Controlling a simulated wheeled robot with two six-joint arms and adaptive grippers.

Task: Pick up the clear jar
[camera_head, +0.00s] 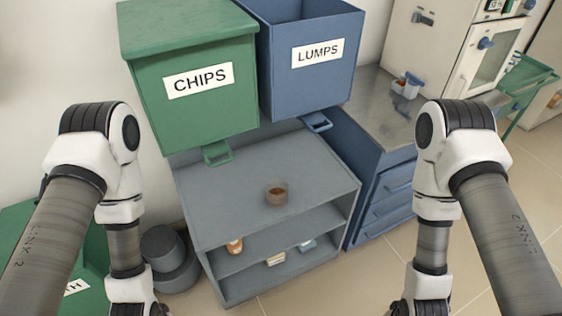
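No jar in view is plainly clear at this size. A small pale, bluish item (307,244) stands on the lower shelf of the grey shelf unit (225,200), at the right; it may be the clear jar, but I cannot tell. An orange-brown jar (235,246) with a pale top stands at the left of that shelf. A small brown cup (277,193) stands on the unit's top. My two arms come down on either side of the unit. Both grippers are below the picture's bottom edge, so their fingers are hidden.
A pale block (276,259) lies between the shelf items. The green CHIPS bin (190,110) and blue LUMPS bin (310,75) are above the unit's back. A blue drawer cabinet (385,190) stands right, grey round containers (170,262) left. Tiled floor is open at right.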

